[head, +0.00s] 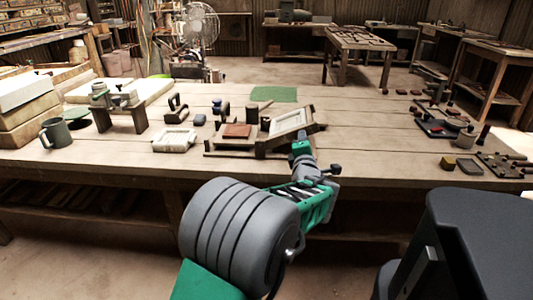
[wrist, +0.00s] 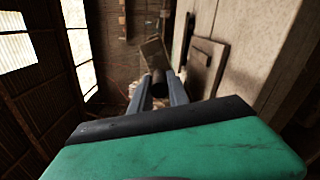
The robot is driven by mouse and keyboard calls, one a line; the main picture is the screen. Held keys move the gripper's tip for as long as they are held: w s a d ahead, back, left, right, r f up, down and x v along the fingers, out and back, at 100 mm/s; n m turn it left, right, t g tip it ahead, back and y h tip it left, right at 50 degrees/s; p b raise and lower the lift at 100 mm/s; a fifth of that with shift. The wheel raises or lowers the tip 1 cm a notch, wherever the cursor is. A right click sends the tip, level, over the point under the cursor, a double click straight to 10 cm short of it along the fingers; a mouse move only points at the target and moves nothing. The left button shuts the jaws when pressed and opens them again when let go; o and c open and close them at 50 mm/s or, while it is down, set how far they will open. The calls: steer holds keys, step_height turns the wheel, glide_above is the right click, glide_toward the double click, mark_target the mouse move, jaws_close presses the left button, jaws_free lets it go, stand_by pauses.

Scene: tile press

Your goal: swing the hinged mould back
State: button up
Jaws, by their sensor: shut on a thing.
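The hinged mould (head: 290,121) is a wooden frame with a pale inner panel. In the head view it stands tilted at the right of the press's wooden base (head: 222,145). A reddish-brown slab (head: 237,131) lies on the left of the base. My gripper (head: 303,141) is at the mould's near right edge, above the table's front. In the wrist view my gripper (wrist: 160,90) has its fingers on either side of a dark, round handle (wrist: 158,76), shut on it. A brown wooden piece (wrist: 155,52) shows beyond the handle. The gripper hides the handle in the head view.
The long wooden table (head: 370,150) has bare room right of the press. A green mat (head: 273,94) lies behind. Dark trays and tools (head: 435,125) lie at the right.

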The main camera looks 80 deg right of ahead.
step_height(320, 180, down, 2)
steer(key=shift+w+b, duration=0.1)
steer(key=shift+b, duration=0.4)
steer(key=shift+r, duration=0.2)
step_height(320, 180, down, 5)
steer(key=b, duration=0.6)
steer(key=shift+d+r+b, duration=0.1)
steer(key=shift+b, duration=0.25)
steer(key=shift+s+r, duration=0.25)
steer(key=o, duration=0.8)
steer(key=shift+s, duration=0.15)
steer(key=shift+f, duration=0.15)
steer(key=a+b, duration=0.1)
steer(key=a, duration=0.1)
steer(key=a+b, duration=0.2)
steer(key=a, duration=0.1)
steer(key=s+a+b, duration=0.1)
steer(key=a+b, duration=0.1)
steer(key=a, duration=0.1)
